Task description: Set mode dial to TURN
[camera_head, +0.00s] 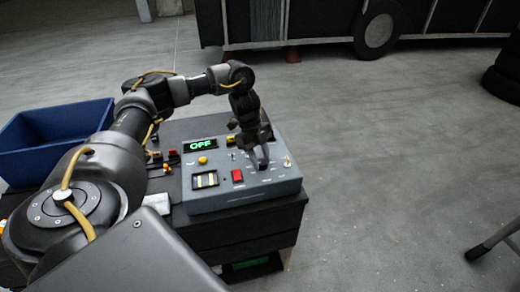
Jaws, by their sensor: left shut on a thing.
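The grey control box (240,196) sits on a dark bench or cabinet in the middle of the head view. Its small display (200,145) reads OFF in green. My left arm comes in from the left and reaches over the box. My left gripper (260,162) points down at the box's right half, shut on the mode dial, which is mostly hidden by the fingers. Small labels around the dial are too small to read. My right gripper is out of view.
The box also carries a yellow button (203,160), a red switch (237,176), a striped panel (205,180) and a toggle (287,161). A blue bin (55,140) stands at left. A dark vehicle (320,25) is behind. Grey floor is open at right.

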